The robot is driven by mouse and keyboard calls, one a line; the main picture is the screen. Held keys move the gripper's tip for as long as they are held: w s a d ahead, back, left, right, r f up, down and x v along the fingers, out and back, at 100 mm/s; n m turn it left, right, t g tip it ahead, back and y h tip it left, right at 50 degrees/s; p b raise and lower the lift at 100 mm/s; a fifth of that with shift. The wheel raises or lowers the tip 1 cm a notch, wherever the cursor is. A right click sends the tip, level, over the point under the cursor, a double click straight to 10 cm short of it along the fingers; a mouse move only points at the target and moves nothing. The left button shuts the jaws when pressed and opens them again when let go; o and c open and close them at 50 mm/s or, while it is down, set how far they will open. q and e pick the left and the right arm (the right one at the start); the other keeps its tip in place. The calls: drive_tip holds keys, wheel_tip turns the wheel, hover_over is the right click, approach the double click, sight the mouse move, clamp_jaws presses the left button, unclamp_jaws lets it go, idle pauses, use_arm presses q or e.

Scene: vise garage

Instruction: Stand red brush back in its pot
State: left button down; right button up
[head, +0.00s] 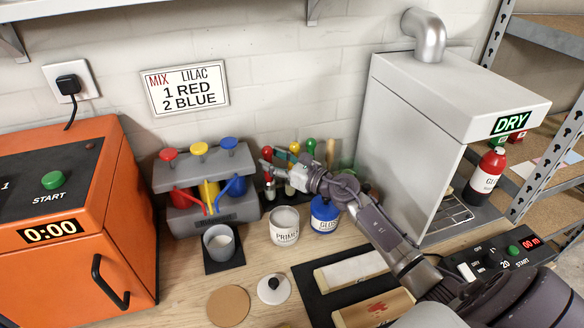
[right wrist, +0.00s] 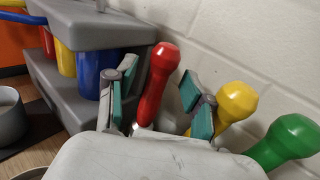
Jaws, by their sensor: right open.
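The red brush (right wrist: 158,80) shows in the right wrist view as a red handle with a pale metal band below it, leaning slightly. In the head view its red top (head: 267,154) is beside the fingers of my right gripper (head: 279,164). In the right wrist view the two teal-padded fingers are open, one on each side of the red handle, with gaps between. The brush's lower end and any pot under it are hidden by the gripper body. My left gripper is not in view.
A yellow handle (right wrist: 236,100) and a green handle (right wrist: 290,141) stand close right of the gripper. A grey paint dispenser (head: 205,190) is to the left and the wall is close behind. A primer can (head: 284,226) and a blue gloss can (head: 324,214) stand in front.

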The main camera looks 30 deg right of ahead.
drive_tip(key=v, duration=1)
idle(0.6)
